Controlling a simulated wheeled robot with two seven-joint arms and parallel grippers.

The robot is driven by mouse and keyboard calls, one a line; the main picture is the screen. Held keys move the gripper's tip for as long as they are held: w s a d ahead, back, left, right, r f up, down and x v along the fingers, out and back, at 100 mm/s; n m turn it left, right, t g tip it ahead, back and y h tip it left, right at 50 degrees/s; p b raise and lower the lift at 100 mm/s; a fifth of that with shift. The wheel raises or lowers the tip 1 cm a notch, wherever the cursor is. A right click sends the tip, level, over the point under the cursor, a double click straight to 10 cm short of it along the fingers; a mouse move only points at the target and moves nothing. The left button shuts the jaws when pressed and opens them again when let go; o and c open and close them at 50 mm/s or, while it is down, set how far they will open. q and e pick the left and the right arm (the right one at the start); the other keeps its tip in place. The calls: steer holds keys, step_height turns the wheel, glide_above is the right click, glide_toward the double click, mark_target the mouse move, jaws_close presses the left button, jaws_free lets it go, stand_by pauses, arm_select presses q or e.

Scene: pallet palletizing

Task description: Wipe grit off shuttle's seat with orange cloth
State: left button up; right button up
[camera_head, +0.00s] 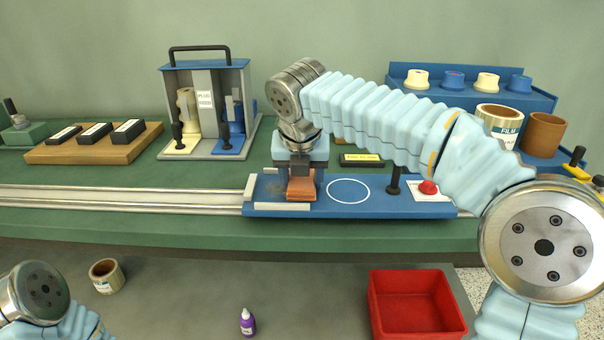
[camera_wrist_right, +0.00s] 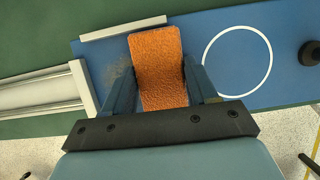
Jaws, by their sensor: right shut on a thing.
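The blue shuttle (camera_head: 385,209) sits at the right end of the metal rail on the green bench. In the right wrist view its blue plate (camera_wrist_right: 200,30) carries pale corner strips and a white ring outline. A brownish smear of grit (camera_wrist_right: 117,72) shows left of the cloth. My right gripper (camera_head: 302,178) is shut on the orange cloth (camera_head: 301,188), at the left part of the shuttle beside the ring. In the right wrist view the cloth (camera_wrist_right: 158,60) lies between the two fingers and seems at the plate surface; exact contact is unclear. My left gripper is out of view.
A red knob (camera_head: 428,187) and a black post (camera_head: 394,181) stand on the shuttle's right. A two-bay stand (camera_head: 248,110) and a wooden block tray (camera_head: 60,153) are behind. A red bin (camera_head: 415,303), a tape roll (camera_head: 106,276) and a purple bottle (camera_head: 247,322) are below, in front.

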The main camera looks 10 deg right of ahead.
mark_target(281, 189)
steer(key=shift+w+a, duration=0.2)
steer(key=shift+a, duration=0.6)
steer(key=shift+w+a, duration=0.15)
steer(key=shift+a, duration=0.45)
steer(key=shift+w+a, duration=0.15)
steer(key=shift+a, duration=0.45)
steer(key=shift+s+d+f, duration=0.1)
steer(key=shift+s+d, duration=0.15)
steer(key=shift+d, duration=0.25)
steer(key=shift+s+d, duration=0.25)
steer(key=shift+d, duration=0.25)
steer(key=shift+s+d, duration=0.3)
steer(key=shift+d, duration=0.3)
steer(key=shift+s+d, duration=0.3)
steer(key=shift+d, duration=0.3)
steer(key=shift+w+a, duration=0.25)
steer(key=shift+a, duration=0.85)
steer(key=shift+w+a, duration=0.2)
steer(key=shift+a, duration=0.45)
steer(key=shift+w+a, duration=0.2)
steer(key=shift+a, duration=0.4)
